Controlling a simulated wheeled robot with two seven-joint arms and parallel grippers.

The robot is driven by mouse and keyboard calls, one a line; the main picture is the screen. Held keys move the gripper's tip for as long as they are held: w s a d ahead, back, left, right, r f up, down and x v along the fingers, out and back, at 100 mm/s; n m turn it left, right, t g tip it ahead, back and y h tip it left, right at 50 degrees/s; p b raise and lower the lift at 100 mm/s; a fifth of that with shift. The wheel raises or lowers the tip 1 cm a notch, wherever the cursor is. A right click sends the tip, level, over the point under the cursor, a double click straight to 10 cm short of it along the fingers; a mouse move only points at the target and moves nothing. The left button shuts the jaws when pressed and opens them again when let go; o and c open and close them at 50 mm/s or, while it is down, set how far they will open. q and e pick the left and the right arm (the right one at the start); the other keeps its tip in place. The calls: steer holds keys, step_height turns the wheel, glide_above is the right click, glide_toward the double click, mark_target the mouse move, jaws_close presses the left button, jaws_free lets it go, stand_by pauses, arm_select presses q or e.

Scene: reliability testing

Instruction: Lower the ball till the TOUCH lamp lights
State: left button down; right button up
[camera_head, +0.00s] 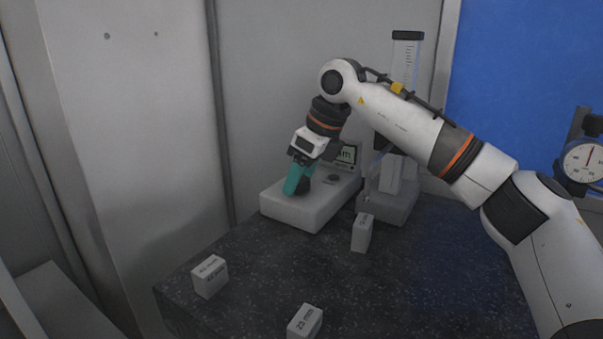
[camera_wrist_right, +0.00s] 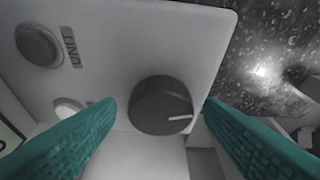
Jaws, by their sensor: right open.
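My right gripper (camera_head: 291,192) is at the front of a white instrument box (camera_head: 310,212), its teal fingers pointing down. In the right wrist view, the open fingers (camera_wrist_right: 160,106) stand on either side of a black round knob (camera_wrist_right: 162,106) with a white pointer line. Whether a finger touches the knob is unclear. A dark round button (camera_wrist_right: 38,45) beside the label UNIT is on the same panel. A pale round spot (camera_wrist_right: 67,109) is partly behind a finger; I cannot tell whether it is a lamp. I cannot make out the ball or a TOUCH label. My left gripper is not in view.
A tall stand with a scale (camera_head: 405,62) rises behind. Several white blocks, including one marked 25 mm (camera_head: 304,321), stand on the dark speckled table (camera_head: 260,290). A dial gauge (camera_head: 584,161) is at right.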

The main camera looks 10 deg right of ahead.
steer(key=shift+c, duration=0.2)
steer(key=c, duration=0.9)
steer(key=shift+c, duration=0.2)
steer(key=shift+r, duration=0.1)
